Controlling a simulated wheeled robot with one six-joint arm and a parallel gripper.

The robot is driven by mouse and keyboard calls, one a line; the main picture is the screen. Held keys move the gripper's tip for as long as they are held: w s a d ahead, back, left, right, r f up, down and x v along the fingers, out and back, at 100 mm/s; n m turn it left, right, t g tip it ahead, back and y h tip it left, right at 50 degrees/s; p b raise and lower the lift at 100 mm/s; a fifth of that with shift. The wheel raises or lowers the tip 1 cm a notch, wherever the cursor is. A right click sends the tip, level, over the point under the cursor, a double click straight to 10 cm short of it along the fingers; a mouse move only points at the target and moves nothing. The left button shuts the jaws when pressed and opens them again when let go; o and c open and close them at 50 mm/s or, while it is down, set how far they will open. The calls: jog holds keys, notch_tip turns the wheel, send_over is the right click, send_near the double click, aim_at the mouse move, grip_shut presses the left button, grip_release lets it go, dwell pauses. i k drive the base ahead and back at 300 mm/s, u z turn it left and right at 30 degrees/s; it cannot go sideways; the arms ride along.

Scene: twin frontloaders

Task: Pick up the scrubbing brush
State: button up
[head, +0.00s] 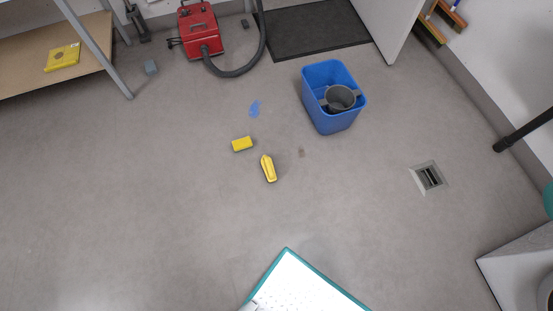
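A yellow scrubbing brush (268,169) with a rounded, handle-like top lies on the grey floor near the middle of the head view. A yellow block with a dark underside, like a sponge (242,144), lies just up and left of it, apart from it. My gripper is not in view. Nothing covers the brush.
A blue bucket (318,105) with a grey pot (341,97) inside stands up and right. A blue spill (254,109) and a floor drain (429,177) show. A red vacuum (200,34) is at the back. A teal-edged white board (300,288) is at the bottom.

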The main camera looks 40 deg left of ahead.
aim_at(267, 164)
jog(key=u, duration=0.3)
jog(key=i, duration=0.6)
jog(key=u, duration=1.1)
jog(key=i, duration=0.4)
jog(key=u, duration=0.45)
